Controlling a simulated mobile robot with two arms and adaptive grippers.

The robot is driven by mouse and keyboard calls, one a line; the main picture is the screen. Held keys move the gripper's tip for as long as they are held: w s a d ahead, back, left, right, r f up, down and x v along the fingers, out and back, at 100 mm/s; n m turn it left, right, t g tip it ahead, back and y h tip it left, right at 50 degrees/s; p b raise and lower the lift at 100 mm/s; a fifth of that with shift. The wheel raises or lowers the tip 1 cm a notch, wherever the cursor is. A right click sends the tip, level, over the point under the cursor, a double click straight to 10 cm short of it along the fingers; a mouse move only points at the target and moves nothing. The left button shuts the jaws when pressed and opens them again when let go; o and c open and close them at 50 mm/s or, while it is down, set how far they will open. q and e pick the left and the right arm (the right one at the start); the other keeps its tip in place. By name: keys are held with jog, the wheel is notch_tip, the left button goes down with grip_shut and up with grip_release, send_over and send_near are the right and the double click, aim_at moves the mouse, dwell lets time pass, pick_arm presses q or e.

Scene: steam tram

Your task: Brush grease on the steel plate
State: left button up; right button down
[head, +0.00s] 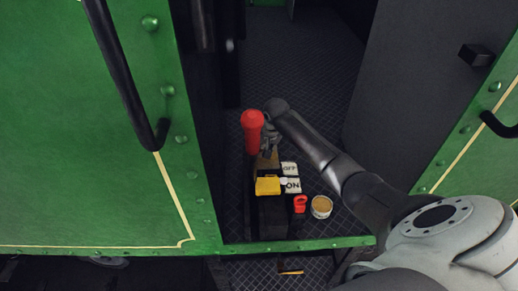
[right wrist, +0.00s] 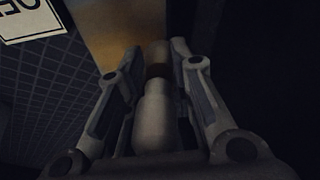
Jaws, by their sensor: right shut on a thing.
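My right gripper (head: 268,145) is beside the red-topped lever, pointing down over the steel plate (head: 266,161), which looks brownish and is partly hidden. In the right wrist view the gripper (right wrist: 158,58) is shut on a brush (right wrist: 153,115) with a pale rounded handle and a brown band. The brush's far end is over or against the plate (right wrist: 115,25); contact cannot be told. The plate is greyish above and amber lower down; I cannot tell whether that is grease. An open tin of tan grease (head: 321,206) stands at the right. My left gripper is not in view.
A red-topped lever (head: 252,130) stands just left of the gripper. Green tram walls (head: 90,140) flank the doorway; the dark patterned floor (head: 300,65) behind is clear.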

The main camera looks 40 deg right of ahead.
jog(key=shift+s+d+b, duration=0.1)
jog(key=shift+s+d, duration=0.25)
jog(key=shift+d, duration=0.8)
jog(key=shift+s+d+b, duration=0.15)
jog(key=shift+s+d, duration=0.2)
jog(key=shift+d, duration=0.75)
jog(key=shift+s+d+b, duration=0.1)
jog(key=shift+s+d, duration=0.25)
jog(key=shift+d, duration=0.8)
jog(key=shift+w+a+r+p, duration=0.1)
jog(key=shift+w+a+p, duration=0.3)
jog(key=shift+a, duration=0.35)
jog(key=shift+w+a, duration=0.3)
jog(key=shift+a, duration=0.2)
jog(key=shift+w+a, duration=0.25)
jog(key=shift+a, duration=0.2)
jog(key=shift+w+a, duration=0.55)
jog(key=shift+a, duration=0.3)
jog(key=shift+w+a, duration=0.5)
jog(key=shift+a, duration=0.3)
jog(key=shift+d, duration=0.1)
jog(key=shift+r, duration=3)
jog(key=shift+r, duration=0.1)
